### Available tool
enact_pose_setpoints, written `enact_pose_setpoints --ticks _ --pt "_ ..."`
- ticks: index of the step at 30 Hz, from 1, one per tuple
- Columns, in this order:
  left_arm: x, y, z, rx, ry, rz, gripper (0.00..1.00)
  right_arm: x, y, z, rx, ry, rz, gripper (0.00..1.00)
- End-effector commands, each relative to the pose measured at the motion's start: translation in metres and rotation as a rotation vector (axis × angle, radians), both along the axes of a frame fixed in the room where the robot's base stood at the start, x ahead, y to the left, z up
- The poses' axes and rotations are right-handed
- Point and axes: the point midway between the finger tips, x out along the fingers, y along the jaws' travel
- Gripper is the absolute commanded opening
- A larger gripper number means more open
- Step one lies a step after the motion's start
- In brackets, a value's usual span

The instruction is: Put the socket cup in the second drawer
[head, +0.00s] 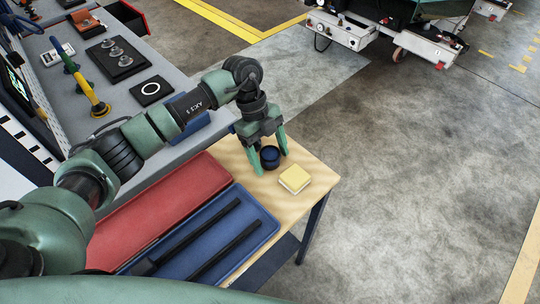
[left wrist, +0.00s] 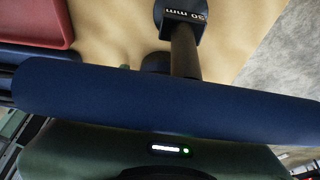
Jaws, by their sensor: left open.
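A small dark blue round cup (head: 270,157) stands on the wooden table top (head: 318,172), near its far edge. My left gripper (head: 270,160) comes down over it from above, open, with one green finger on each side of the cup. I cannot tell whether the fingers touch it. My right gripper is out of view.
A yellow-topped block (head: 295,178) sits right of the cup. A red tray (head: 155,205) and a blue tray (head: 262,212) with two long black tools lie nearer. A grey bench (head: 150,65) with tools is at left. Open floor (head: 420,160) is at right.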

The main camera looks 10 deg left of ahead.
Motion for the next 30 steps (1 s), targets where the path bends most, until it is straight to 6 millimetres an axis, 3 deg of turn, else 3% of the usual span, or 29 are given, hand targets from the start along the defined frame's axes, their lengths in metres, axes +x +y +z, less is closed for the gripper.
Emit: enact_pose_setpoints --ticks 2,9,10,23,30 --pt "0.000 0.000 0.000 0.000 0.000 0.000 0.73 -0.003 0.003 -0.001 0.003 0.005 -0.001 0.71" --pt "0.000 0.000 0.000 0.000 0.000 0.000 0.06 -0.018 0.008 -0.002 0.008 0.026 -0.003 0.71" --pt "0.000 0.000 0.001 0.000 0.000 0.000 0.01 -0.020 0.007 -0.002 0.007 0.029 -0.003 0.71" --pt "0.001 0.000 0.013 0.000 -0.002 0.000 0.00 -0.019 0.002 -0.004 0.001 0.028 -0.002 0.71" --pt "0.002 0.000 0.060 -0.001 -0.009 -0.001 0.00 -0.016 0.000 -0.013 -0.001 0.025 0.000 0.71"
